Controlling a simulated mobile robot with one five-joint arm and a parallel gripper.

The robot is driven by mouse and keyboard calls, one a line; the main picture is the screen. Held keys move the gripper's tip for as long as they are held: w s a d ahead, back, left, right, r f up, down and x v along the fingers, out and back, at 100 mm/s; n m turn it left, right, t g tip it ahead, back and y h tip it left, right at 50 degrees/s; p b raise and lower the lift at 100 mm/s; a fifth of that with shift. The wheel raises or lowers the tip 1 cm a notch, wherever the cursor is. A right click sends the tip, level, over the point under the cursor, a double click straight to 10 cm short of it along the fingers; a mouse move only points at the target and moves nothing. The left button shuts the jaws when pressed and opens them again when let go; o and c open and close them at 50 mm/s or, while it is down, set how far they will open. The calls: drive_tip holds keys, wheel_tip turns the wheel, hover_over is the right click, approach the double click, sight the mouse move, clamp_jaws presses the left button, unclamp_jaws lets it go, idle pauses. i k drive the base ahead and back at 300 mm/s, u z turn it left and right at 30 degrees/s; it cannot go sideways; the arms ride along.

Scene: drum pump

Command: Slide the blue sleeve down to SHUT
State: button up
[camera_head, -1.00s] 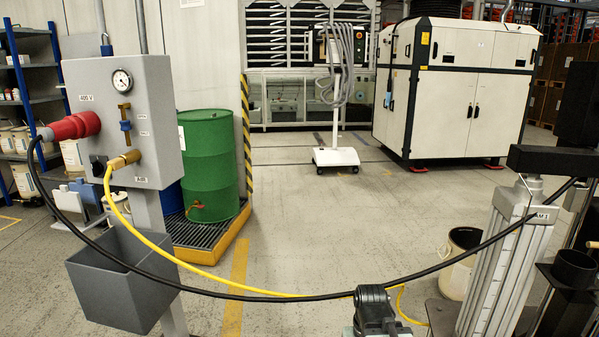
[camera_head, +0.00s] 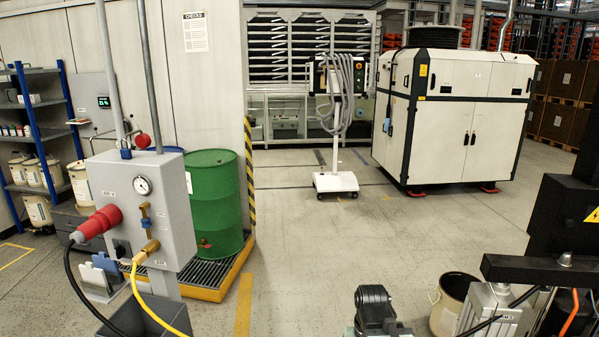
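The small blue sleeve (camera_head: 146,222) sits on the upright brass valve (camera_head: 145,210) on the front of the grey wall-post box (camera_head: 165,195) at the left. Brass shows above and below the sleeve. The markings beside it are too small to read. A yellow hose (camera_head: 150,300) hangs from the brass outlet below. A dark jointed part of my own arm shows at the bottom centre, well to the right of and apart from the box. My gripper's fingers are not visible.
A red plug (camera_head: 97,222) with a black cable juts from the box's left side. A green drum (camera_head: 215,200) stands on a yellow-edged tray (camera_head: 212,292) behind. The floor (camera_head: 330,240) is clear in the middle. Dark equipment (camera_head: 560,235) stands at right.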

sight(146, 223)
drive_tip(key=u, duration=0.95)
drive_tip(key=i, duration=1.25)
